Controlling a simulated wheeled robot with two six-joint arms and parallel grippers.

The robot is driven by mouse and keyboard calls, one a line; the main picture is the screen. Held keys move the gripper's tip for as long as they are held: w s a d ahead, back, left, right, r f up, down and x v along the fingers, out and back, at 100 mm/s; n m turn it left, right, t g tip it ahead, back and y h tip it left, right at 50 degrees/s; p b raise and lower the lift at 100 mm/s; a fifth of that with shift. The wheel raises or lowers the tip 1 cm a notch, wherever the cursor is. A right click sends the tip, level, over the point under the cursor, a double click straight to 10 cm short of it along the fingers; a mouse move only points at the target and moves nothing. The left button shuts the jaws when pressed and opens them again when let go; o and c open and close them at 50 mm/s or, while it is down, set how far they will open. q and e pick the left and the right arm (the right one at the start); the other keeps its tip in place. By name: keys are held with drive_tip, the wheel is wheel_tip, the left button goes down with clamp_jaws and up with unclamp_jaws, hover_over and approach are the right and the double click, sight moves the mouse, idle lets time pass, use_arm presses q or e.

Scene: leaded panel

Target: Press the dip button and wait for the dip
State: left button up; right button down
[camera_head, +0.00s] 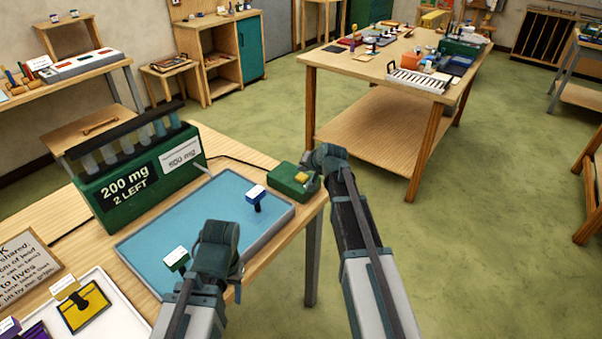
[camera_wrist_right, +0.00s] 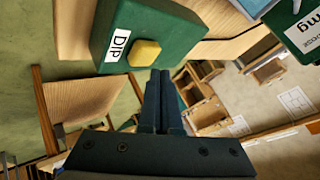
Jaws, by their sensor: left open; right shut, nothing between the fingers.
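The dip button is a yellow button (camera_head: 301,177) on a small green box (camera_head: 287,184) at the table's far right corner. In the right wrist view the green box (camera_wrist_right: 165,28) carries a white DIP label, and the yellow button (camera_wrist_right: 146,53) is beside it. My right gripper (camera_wrist_right: 160,73) is shut and empty, its fingertips right by the button's edge; I cannot tell whether they touch. In the head view its wrist partly covers the box. My left gripper (camera_head: 238,276) is over the front edge of the blue tray (camera_head: 200,222); its fingers are mostly hidden.
A green unit (camera_head: 140,183) reading "200 mg 2 LEFT" holds several tubes behind the tray. A dark blue stamp-like piece (camera_head: 256,201) and a green one (camera_head: 176,260) stand on the tray. A white tray (camera_head: 112,317) is at lower left. Open floor lies right.

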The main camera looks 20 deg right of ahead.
sight(303, 178)
wheel_tip(303, 178, up, 5)
drive_tip(key=p, duration=0.4)
drive_tip(key=shift+f, duration=0.15)
idle(0.4)
drive_tip(key=s+a+f+n+g, duration=0.3)
drive_tip(key=s+a, duration=0.4)
drive_tip(key=s, duration=0.2)
drive_tip(key=s+a+f+n+g, duration=0.2)
drive_tip(key=s+a+n, duration=0.1)
drive_tip(key=s+a, duration=0.5)
drive_tip(key=s+a+f+n+g+h, duration=0.1)
drive_tip(key=s+n+g+h, duration=0.2)
drive_tip(key=s, duration=1.5)
drive_tip(key=shift+a+f+n+g+h, duration=0.3)
drive_tip(key=shift+a+n+g, duration=0.15)
drive_tip(key=shift+g, duration=0.25)
idle(2.6)
